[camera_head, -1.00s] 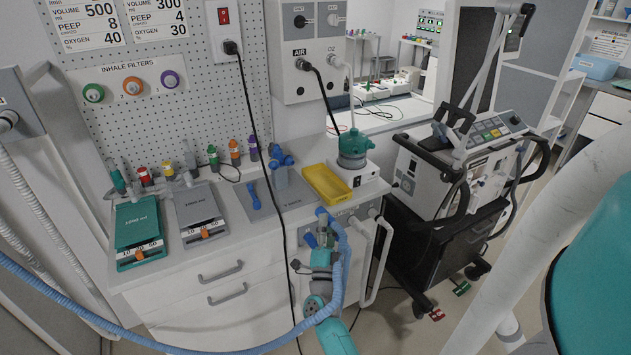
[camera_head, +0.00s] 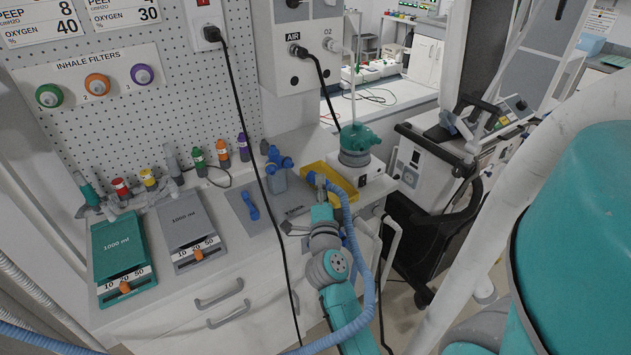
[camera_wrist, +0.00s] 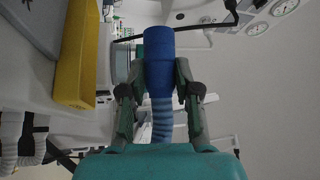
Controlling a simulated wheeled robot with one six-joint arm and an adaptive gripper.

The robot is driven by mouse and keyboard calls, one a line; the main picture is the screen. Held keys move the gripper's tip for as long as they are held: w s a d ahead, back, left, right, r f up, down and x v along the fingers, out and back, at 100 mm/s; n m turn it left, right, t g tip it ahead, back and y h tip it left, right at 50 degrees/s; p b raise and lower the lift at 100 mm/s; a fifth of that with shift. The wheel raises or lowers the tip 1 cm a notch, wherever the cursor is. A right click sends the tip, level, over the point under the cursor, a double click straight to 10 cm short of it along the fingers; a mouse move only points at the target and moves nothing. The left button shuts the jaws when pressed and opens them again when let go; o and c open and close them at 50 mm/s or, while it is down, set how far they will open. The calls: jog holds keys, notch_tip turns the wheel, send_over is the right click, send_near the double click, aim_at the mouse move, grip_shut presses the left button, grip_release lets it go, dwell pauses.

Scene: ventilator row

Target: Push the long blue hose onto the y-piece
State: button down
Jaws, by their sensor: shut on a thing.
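My gripper (camera_head: 318,194) is shut on the end of the long blue hose (camera_head: 356,250), just above the counter's front by the yellow tray. In the wrist view the hose's dark blue cuff (camera_wrist: 159,58) sticks out beyond the fingers (camera_wrist: 158,92), with the ribbed tube running back between them. The cuff is apart from other things there. A blue branched piece, apparently the y-piece (camera_head: 279,162), stands upright in a grey holder (camera_head: 279,182) on the counter, left of my gripper. I cannot make it out in the wrist view.
The yellow tray (camera_head: 346,184) lies close behind and right of my gripper; it also shows in the wrist view (camera_wrist: 76,60). A teal humidifier (camera_head: 357,142) stands behind it. A small blue part (camera_head: 250,206) lies on a grey mat. A black cable (camera_head: 256,140) hangs across the counter.

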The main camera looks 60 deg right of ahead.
jog(key=shift+w+d, duration=0.3)
jog(key=shift+w, duration=0.6)
jog(key=shift+w+d, duration=0.25)
jog(key=shift+w, duration=0.65)
jog(key=shift+w+d, duration=0.3)
jog(key=shift+w, duration=0.6)
jog(key=shift+w+d, duration=0.2)
jog(key=shift+w, duration=0.5)
jog(key=shift+w+d, duration=0.2)
jog(key=shift+w, duration=0.5)
jog(key=c, duration=0.7)
grip_release()
jog(key=shift+c, duration=0.2)
jog(key=v, duration=1.2)
